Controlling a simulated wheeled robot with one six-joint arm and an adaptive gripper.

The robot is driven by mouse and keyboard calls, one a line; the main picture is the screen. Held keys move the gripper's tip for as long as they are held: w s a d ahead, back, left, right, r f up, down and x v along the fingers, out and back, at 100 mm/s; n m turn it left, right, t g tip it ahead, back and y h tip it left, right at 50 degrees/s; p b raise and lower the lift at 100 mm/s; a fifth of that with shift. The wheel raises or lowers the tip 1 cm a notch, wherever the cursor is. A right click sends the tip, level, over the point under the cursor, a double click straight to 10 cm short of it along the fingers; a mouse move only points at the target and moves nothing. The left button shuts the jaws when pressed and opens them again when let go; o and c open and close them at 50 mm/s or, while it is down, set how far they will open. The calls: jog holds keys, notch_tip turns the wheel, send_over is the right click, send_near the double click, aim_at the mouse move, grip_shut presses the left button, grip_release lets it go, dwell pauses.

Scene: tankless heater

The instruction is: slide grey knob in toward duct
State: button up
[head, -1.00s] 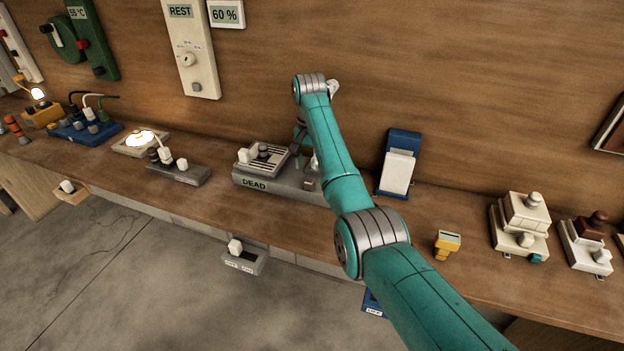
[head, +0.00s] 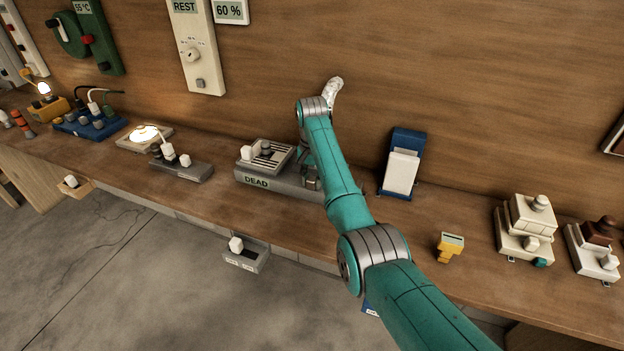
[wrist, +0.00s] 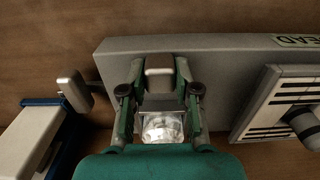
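The grey box marked DEAD (head: 256,182) lies on the wooden shelf; it also shows in the wrist view (wrist: 215,62). In the wrist view a pale grey knob (wrist: 70,90) sits on a short rod out of the box's left end. A grey block with a light top (wrist: 158,76) stands on the box. My gripper (wrist: 160,68) is over the box, its two green fingers apart on either side of this block, with small gaps showing. Contact cannot be told. A clear, shiny piece (wrist: 162,128) lies nearer the palm. My arm hides much of the gripper in the head view.
A slatted vent unit (wrist: 285,102) sits on the box. A blue holder with a white card (head: 402,168) stands close by the box's knob end. A yellow piece (head: 449,246) is further right. The wooden wall (head: 460,80) rises behind the shelf.

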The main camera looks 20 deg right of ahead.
grip_shut()
jog(key=shift+w+d, duration=0.5)
jog(key=shift+w, duration=0.2)
jog(key=shift+w+d, duration=0.45)
jog(key=shift+w, duration=0.2)
jog(key=o, duration=0.9)
grip_release()
jog(key=shift+w, duration=0.1)
notch_tip(320, 180, up, 12)
